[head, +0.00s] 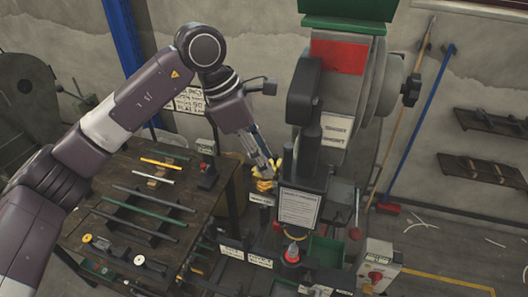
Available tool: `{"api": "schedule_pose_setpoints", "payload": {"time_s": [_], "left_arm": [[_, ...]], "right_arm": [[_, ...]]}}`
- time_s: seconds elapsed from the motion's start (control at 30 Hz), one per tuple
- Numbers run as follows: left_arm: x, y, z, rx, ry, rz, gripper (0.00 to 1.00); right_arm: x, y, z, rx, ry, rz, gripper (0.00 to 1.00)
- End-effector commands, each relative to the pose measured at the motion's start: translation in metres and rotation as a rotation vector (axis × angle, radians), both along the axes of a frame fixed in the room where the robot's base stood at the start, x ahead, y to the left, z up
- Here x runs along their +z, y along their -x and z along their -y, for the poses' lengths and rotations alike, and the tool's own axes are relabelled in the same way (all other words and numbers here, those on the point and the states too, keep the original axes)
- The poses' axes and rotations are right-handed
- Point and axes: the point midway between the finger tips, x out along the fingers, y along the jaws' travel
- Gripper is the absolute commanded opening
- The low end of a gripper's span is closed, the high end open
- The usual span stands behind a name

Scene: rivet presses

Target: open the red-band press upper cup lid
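The red-band press (302,157) stands right of centre in the head view, a tall dark grey machine with a red band (338,55) near its top and a green part (350,9) above that, cut by the picture's upper edge. I cannot clearly make out the upper cup lid. My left gripper (266,170) points down at the press's left side, beside a small yellow item (265,183). Its fingers are small and overlap the yellow item, so I cannot tell whether they touch it or how far apart they are. My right gripper is not in view.
A dark workbench (100,228) with coloured rods and small parts stands left of the press. A red-button control box (377,270) is at lower right. A blue-handled broom (420,125) leans on the wall, near wall shelves (490,122). Floor at right is mostly clear.

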Motion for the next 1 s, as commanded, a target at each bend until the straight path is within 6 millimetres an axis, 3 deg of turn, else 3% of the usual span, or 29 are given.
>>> {"api": "schedule_pose_setpoints", "payload": {"time_s": [0.3,0.57,1.0], "left_arm": [[-0.004,0.0,0.002,-0.001,0.001,0.0,0.29],[-0.003,0.0,0.002,-0.001,0.001,0.0,0.01],[-0.005,-0.001,0.002,0.046,0.002,0.003,0.0]], "right_arm": [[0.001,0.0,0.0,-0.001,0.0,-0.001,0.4],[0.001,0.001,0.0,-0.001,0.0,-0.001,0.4],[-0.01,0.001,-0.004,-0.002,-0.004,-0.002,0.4]]}}
